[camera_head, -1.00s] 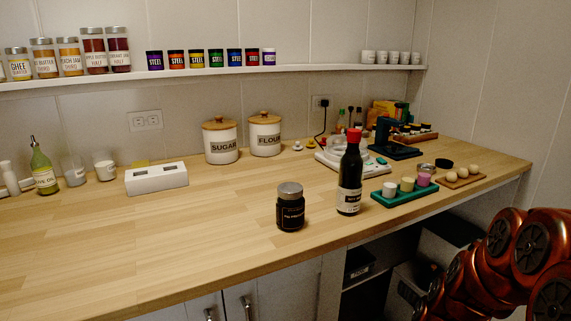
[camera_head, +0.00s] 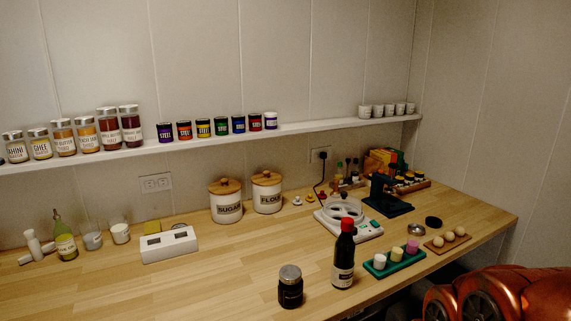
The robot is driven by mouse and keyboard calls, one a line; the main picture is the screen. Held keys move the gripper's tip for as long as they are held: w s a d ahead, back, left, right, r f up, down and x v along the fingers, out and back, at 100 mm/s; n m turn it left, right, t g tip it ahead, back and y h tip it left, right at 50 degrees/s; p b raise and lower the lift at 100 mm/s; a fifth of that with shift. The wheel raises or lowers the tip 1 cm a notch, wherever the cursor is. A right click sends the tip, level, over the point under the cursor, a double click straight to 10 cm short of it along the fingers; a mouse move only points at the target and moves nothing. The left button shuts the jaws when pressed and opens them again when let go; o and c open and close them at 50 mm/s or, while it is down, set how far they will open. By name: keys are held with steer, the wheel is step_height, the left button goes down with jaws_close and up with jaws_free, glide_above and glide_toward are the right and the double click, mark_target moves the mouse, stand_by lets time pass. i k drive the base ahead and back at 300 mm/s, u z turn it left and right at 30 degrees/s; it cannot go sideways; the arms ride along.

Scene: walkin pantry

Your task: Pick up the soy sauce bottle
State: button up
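The soy sauce bottle (camera_head: 343,256) is dark with a red cap and a pale label. It stands upright on the wooden counter, right of the middle of the head view. A short dark jar (camera_head: 290,288) with a grey lid stands close to its left and nearer to me. A green tray with small cups is to its right. My copper-coloured arm shows at the lower right, apart from the bottle. My gripper is not in view.
Sugar (camera_head: 226,208) and flour (camera_head: 267,196) canisters stand behind. The left front of the counter (camera_head: 170,290) is clear. A shelf (camera_head: 200,136) runs above.

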mark_target(345, 246)
steer(key=k, duration=1.3)
steer(key=u, duration=0.05)
steer(key=i, duration=0.85)
steer(key=z, duration=0.65)
